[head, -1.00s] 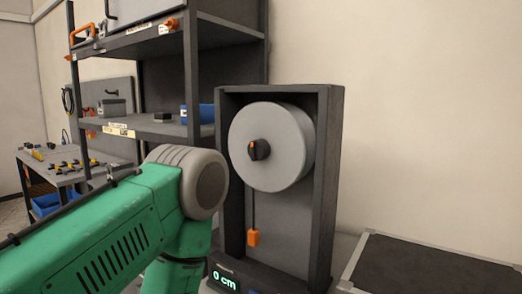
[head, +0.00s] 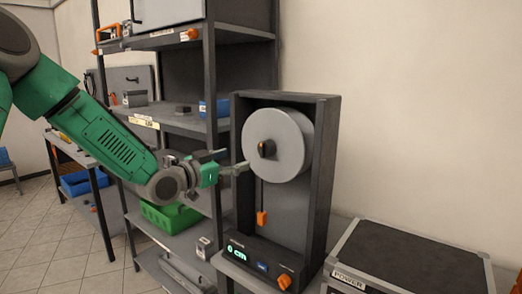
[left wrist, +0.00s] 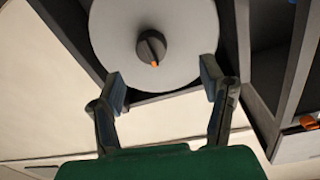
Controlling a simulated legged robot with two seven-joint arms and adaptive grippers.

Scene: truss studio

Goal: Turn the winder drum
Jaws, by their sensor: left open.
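The winder drum (head: 283,139) is a light grey disc in a dark upright frame (head: 325,165). At its middle is a black knob (head: 266,149) with an orange mark. Below the drum an orange weight (head: 262,218) hangs on a dark line. The display (head: 237,251) at the base reads 0 cm. My left gripper (head: 240,165) is open and empty, just left of the drum. In the left wrist view, the drum (left wrist: 190,30) and knob (left wrist: 151,47) lie beyond the two spread fingers (left wrist: 160,88), with the knob between and ahead of them. My right gripper is not in view.
A dark shelf rack (head: 215,70) stands behind on the left, with a green bin (head: 170,217) low on it. A black case labelled POWER (head: 410,262) lies to the right of the winder. An orange knob (head: 284,281) sits on the winder base.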

